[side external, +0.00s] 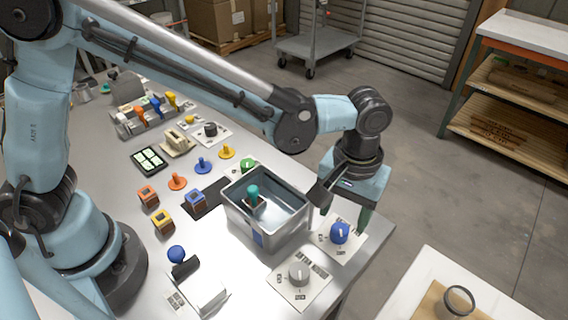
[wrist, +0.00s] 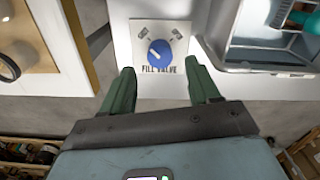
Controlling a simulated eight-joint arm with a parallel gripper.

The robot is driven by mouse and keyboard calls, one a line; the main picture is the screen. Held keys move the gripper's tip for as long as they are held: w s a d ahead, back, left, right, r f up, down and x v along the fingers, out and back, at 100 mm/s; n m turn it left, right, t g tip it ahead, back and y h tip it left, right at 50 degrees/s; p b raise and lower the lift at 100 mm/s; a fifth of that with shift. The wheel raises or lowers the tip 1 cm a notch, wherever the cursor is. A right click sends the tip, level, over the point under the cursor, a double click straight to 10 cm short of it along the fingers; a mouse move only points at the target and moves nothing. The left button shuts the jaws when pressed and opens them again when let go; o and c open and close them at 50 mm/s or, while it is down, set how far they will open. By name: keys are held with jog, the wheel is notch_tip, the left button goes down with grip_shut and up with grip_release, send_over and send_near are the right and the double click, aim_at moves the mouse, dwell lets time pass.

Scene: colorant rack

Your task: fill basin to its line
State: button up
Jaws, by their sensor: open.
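The metal basin (side external: 293,222) stands near the table's right edge. A teal-topped piece (side external: 253,194) is inside it; the water level and fill line cannot be made out. The basin's corner also shows at the upper right of the wrist view (wrist: 262,68). The blue fill valve knob (side external: 340,232) sits on a white plate to the right of the basin. In the wrist view the knob (wrist: 160,52) has a white pointer mark aimed to the upper left, above the words FILL VALVE. My gripper (side external: 346,213) is open and empty, its green fingers spread near the knob, apart from it.
A grey knob (side external: 298,272) on a white plate is in front of the basin. A blue ball-topped lever (side external: 177,254) stands at the front left. Colored blocks and pegs lie to the left. A side table with a round glass (side external: 457,301) is at the lower right.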

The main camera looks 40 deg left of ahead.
aim_at(338, 226)
notch_tip(338, 226, up, 8)
dwell(0.4)
jog(key=s+a+m+t, duration=0.1)
jog(key=s+a+t, duration=0.1)
jog(key=a, duration=1)
jog(key=s+a+m+t, duration=0.1)
jog(key=s+a+t, duration=0.2)
jog(key=a, duration=1)
jog(key=shift+s+r+t, duration=0.3)
jog(key=shift+s+t, duration=0.05)
jog(key=shift+t, duration=0.75)
